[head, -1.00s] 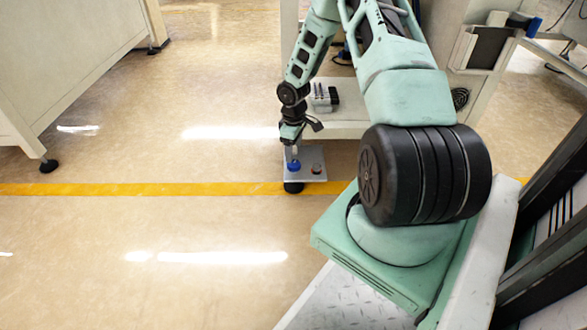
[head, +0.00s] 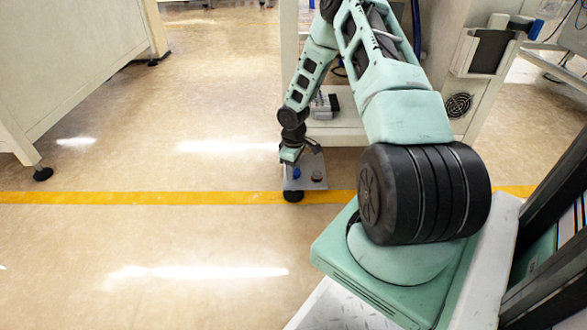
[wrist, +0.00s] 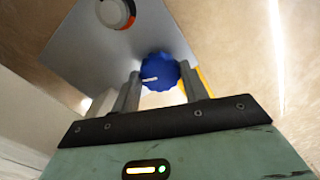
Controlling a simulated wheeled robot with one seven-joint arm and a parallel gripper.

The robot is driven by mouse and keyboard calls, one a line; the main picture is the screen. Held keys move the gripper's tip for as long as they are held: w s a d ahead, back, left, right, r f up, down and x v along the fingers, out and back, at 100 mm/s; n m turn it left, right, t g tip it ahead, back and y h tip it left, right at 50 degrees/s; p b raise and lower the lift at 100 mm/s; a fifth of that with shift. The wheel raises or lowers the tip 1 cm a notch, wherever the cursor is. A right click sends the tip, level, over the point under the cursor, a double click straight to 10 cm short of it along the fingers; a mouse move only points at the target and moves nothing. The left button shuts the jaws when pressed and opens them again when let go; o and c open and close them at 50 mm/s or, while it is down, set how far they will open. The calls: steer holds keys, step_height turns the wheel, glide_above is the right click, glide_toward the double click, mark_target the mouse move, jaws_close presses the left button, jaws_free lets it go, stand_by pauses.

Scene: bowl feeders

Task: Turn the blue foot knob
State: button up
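The blue foot knob (wrist: 160,72) is a ribbed round knob with a white mark pointing left in the wrist view. It sits on a grey metal plate (wrist: 95,45); in the head view the knob (head: 297,173) is partly hidden behind my gripper. My gripper (wrist: 161,70) has its two fingers apart, one on each side of the knob. The tips lie close to the knob's edges in the picture; I cannot tell whether they touch it. In the head view my gripper (head: 290,163) is tilted just above the plate.
A second round knob or button, white and orange-ringed (wrist: 117,12), sits on the same plate. A black foot (head: 293,196) stands below the plate. A pale machine cabinet (head: 345,130) is behind. The floor to the left is clear, with a yellow line (head: 140,198).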

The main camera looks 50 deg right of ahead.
steer(key=shift+r+m+p, duration=0.35)
steer(key=shift+m+p, duration=0.45)
steer(key=shift+p, duration=0.95)
steer(key=shift+f+m+p, duration=0.1)
steer(key=shift+m+p, duration=0.5)
steer(key=shift+p, duration=0.35)
steer(key=shift+f+m, duration=0.25)
steer(key=shift+m, duration=0.05)
steer(key=o, duration=1)
step_height(320, 180, up, 17)
steer(key=p, duration=0.9)
steer(key=shift+r+p, duration=0.2)
steer(key=shift+p, duration=0.15)
